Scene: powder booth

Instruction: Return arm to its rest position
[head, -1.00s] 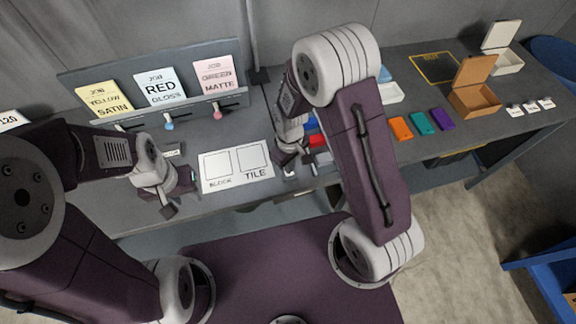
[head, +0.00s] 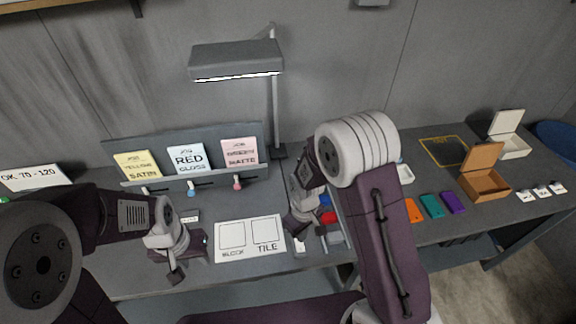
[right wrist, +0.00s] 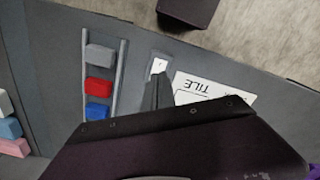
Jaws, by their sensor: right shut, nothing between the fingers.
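My right gripper (head: 297,234) is low over the worktable, just right of the white BLOCK/TILE sheet (head: 250,252). In the right wrist view its dark fingers (right wrist: 157,92) are shut together with nothing between them. Their tips are close to a small white label (right wrist: 158,66) on the table; I cannot tell if they touch it. My left gripper (head: 173,268) hangs over the table's front part, left of the sheet. Its fingers are too small and dark to read.
A rack with grey, red (right wrist: 99,86) and blue (right wrist: 97,112) blocks lies beside the right gripper. Job cards stand on a holder (head: 125,183) behind. A lamp (head: 236,60) overhangs the back. Orange, teal (head: 431,206) and purple pieces and open boxes (head: 486,186) are at right.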

